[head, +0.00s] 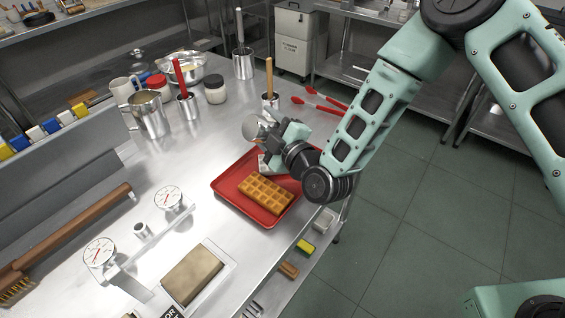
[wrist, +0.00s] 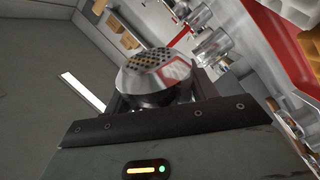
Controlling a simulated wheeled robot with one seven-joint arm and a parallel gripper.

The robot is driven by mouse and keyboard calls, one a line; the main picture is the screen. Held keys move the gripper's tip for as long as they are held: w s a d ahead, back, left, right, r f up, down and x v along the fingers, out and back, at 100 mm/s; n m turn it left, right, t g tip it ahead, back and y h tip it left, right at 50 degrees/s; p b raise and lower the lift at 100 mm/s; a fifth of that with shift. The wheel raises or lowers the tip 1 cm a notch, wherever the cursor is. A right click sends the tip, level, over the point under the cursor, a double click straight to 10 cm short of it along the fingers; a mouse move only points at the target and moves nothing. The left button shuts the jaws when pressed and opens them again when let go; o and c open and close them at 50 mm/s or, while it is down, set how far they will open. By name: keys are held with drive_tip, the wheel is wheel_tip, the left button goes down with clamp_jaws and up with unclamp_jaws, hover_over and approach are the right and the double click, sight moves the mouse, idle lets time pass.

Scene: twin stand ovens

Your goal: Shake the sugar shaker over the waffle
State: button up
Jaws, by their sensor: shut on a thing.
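The waffle (head: 266,194) lies golden and flat on a red tray (head: 228,184) on the steel counter. My gripper (head: 273,137) is shut on the silver sugar shaker (head: 254,128), above the tray's far edge and beyond the waffle. The shaker looks tilted, with one round end toward the left in the head view. In the wrist view, the shaker's perforated metal lid (wrist: 152,62) shows between my fingers. My gripper hides part of its body. I see no sugar falling.
Steel cups with red and wooden handles (head: 187,105) (head: 270,98), a pitcher (head: 148,113) and a jar (head: 215,90) stand at the back.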

drive_tip(key=shift+f, duration=1.55)
drive_tip(key=shift+s+r, duration=0.1)
drive_tip(key=shift+r, duration=0.5)
wheel_tip(320, 180, up, 3)
drive_tip(key=shift+a+f, duration=0.1)
wheel_tip(320, 180, down, 4)
drive_tip(key=shift+r, duration=0.1)
wheel_tip(320, 180, up, 4)
drive_tip(key=shift+r, duration=0.1)
wheel_tip(320, 180, down, 4)
drive_tip(key=shift+f, duration=0.2)
wheel_tip(320, 180, up, 4)
drive_tip(key=shift+r, duration=0.25)
drive_tip(key=f, duration=0.4)
drive_tip(key=shift+w+f, duration=0.2)
drive_tip(key=shift+f, duration=0.05)
drive_tip(key=r, duration=0.4)
drive_tip(key=shift+s+r, duration=0.25)
drive_tip(key=f, duration=0.4)
drive_tip(key=shift+w+f, duration=0.25)
drive_tip(key=shift+s+r, duration=0.15)
drive_tip(key=shift+r, duration=0.1)
